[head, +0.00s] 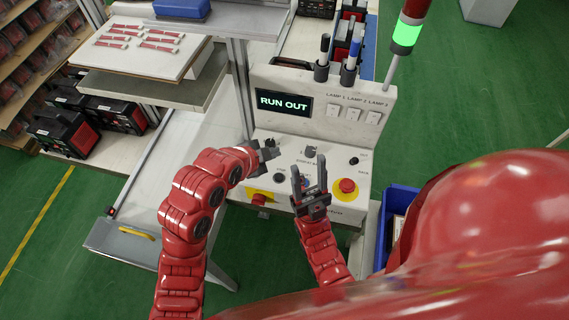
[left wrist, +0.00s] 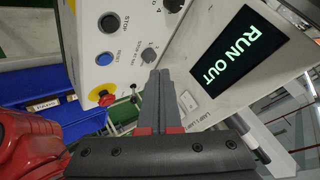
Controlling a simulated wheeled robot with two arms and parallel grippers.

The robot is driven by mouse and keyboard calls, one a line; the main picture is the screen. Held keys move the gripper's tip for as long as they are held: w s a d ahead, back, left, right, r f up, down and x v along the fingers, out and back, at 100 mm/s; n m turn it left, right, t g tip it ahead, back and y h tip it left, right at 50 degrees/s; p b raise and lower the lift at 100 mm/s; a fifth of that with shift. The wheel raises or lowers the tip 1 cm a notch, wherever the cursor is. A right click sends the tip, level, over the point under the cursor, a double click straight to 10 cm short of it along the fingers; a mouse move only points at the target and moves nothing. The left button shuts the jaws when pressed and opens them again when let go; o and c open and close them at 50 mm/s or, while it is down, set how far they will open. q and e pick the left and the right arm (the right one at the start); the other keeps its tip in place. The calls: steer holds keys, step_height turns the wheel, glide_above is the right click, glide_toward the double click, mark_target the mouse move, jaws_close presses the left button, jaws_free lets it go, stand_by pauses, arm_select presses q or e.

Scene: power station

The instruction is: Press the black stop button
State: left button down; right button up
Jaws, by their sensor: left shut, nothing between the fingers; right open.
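The black stop button (head: 279,178) is a round black button on the sloping white control panel (head: 330,163). In the left wrist view the button (left wrist: 109,23) sits at the upper left, beside a STOP label. My left gripper (head: 268,151) is shut and empty, over the panel's upper left part, behind and left of the button and apart from it. Its closed fingers also show in the left wrist view (left wrist: 160,95). My right gripper (head: 308,175) is open and empty, over the middle of the panel, right of the button, hiding part of the panel.
A red button on yellow (head: 347,186) is at the panel's right, another (head: 259,198) at its front left. A blue reset button (left wrist: 104,59) and a selector knob (left wrist: 148,54) are near the stop button. The display (head: 284,103) reads RUN OUT. A green-lit signal tower (head: 406,34) stands behind.

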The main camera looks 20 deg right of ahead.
arm_select(q)
steer(key=shift+s+m, duration=0.3)
steer(key=shift+s, duration=0.1)
steer(key=shift+f, duration=0.1)
steer(key=b, duration=0.3)
glide_above(276, 179)
step_height(276, 179, down, 8)
steer(key=shift+a+r, duration=0.1)
steer(key=shift+f+b, duration=0.45)
steer(key=shift+f, duration=0.05)
steer(key=shift+r, duration=0.1)
